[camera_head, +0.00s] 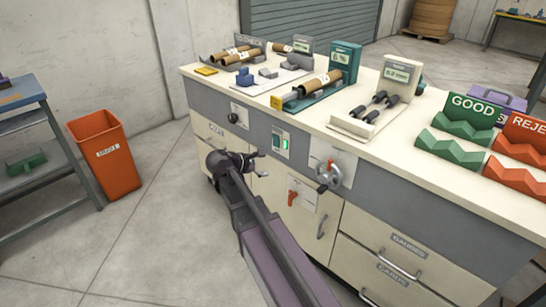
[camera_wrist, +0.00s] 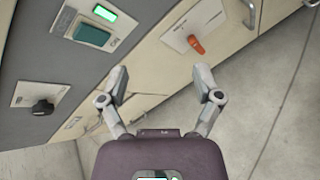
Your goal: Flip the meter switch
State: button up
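A small plate on the grey front band of the cabinet carries a dark green rocker switch (camera_wrist: 92,35) and a lit green lamp (camera_wrist: 104,13). I take this rocker for the meter switch; its label is too small to read surely. The same switch plate shows in the head view (camera_head: 281,143), with its lamp glowing. My gripper (camera_wrist: 165,84) is open and empty, its two fingers spread wide. In the head view my gripper (camera_head: 259,163) is in front of the cabinet, below and left of the switch plate. It appears apart from the switch.
A black knob (camera_wrist: 43,107) is left of the switch, and a red lever (camera_wrist: 196,44) is on a lower plate to the right. A handwheel (camera_head: 329,175) juts out right of the switch. An orange bin (camera_head: 105,155) stands left on clear floor.

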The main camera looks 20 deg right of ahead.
aim_at(275, 144)
jog(key=w+a+f+n+t+h+b, duration=0.3)
jog(key=w+n+b, duration=0.5)
jog(key=b, duration=0.4)
jog(key=shift+w+f+n+t+h, duration=0.35)
jog(key=shift+w+f+h, duration=0.2)
jog(key=shift+h, duration=0.45)
jog(key=shift+d, duration=0.2)
jog(key=x, duration=1.3)
jog(key=shift+w+d, duration=0.15)
jog(key=shift+d, duration=0.1)
jog(key=c, duration=1.1)
